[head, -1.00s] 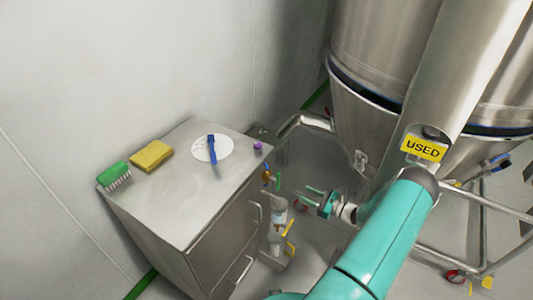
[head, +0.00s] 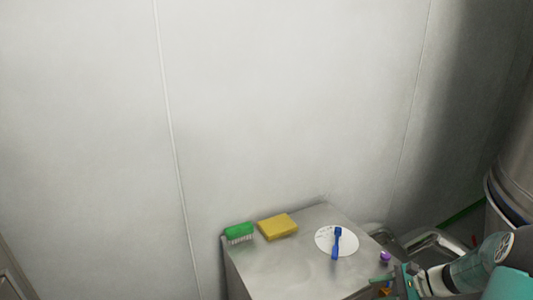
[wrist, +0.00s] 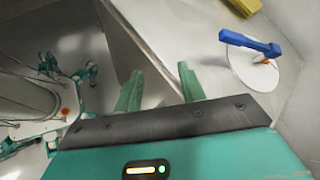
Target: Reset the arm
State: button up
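My gripper (head: 383,281) is at the lower right of the head view, beside the right front part of the steel cabinet top. In the wrist view my gripper (wrist: 160,88) shows two green fingers spread apart with nothing between them. The cabinet's edge lies beyond the fingers. My teal arm comes in from the lower right corner of the head view.
On the cabinet top (head: 285,265) are a green brush (head: 239,232), a yellow sponge (head: 278,227), a white disc (head: 323,236) with a blue tool (head: 337,243) on it, and a purple item (head: 385,256). A steel vessel (head: 515,185) stands at right. A wall rises behind.

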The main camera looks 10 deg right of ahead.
jog(key=s+a+r+n+g+h, duration=0.45)
jog(key=a+r+n, duration=0.45)
jog(key=a+r, duration=0.55)
jog(key=s+a+r+n+t+h, duration=0.2)
jog(key=s+a+r+n, duration=0.2)
jog(key=s, duration=0.2)
jog(key=s+a+r+n+t+h, duration=0.2)
jog(key=s+a+r+n+h, duration=0.1)
jog(key=s, duration=0.4)
jog(key=shift+a+r+n, duration=0.6)
jog(key=shift+a+n, duration=0.35)
jog(key=shift+n, duration=0.15)
jog(key=shift+d+t+h, duration=0.15)
jog(key=shift+t+h, duration=0.1)
jog(key=shift+c, duration=0.4)
